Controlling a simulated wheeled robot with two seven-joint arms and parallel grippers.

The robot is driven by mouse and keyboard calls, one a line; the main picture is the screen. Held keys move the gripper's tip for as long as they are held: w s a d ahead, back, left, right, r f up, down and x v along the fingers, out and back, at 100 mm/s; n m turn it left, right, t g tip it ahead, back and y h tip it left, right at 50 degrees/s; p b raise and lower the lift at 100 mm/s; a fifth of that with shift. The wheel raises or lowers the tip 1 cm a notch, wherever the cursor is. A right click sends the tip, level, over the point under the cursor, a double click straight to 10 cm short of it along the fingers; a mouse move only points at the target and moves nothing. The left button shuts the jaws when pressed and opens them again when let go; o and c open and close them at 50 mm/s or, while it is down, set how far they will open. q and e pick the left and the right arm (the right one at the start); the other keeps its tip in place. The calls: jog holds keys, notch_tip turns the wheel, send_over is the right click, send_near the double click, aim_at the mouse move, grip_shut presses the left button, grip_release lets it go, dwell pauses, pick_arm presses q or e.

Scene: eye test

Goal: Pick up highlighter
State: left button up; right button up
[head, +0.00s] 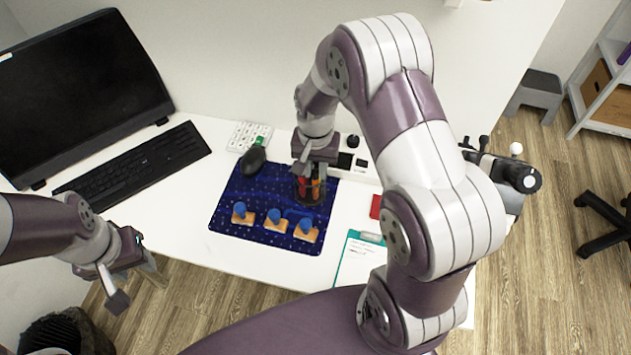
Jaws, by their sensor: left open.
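A dark, see-through pen cup (310,198) stands on the dark blue patterned mat (228,205). Red and orange items (316,185) show inside it; I cannot tell whether one is the highlighter. My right gripper (314,168) points down right over the cup's mouth. Its fingers are small and partly hidden against the cup, so I cannot tell whether they are open or hold anything. My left gripper (137,287) is open and empty, in front of the desk's front edge at the lower left.
Three wooden blocks with blue knobs (275,221) stand along the mat's front. A mouse (253,160), a keyboard (133,165), a monitor (78,90) and a white calculator (249,137) lie left and behind. A clipboard (357,262) lies right of the mat.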

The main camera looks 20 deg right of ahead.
jog(key=shift+w, duration=0.1)
grip_shut()
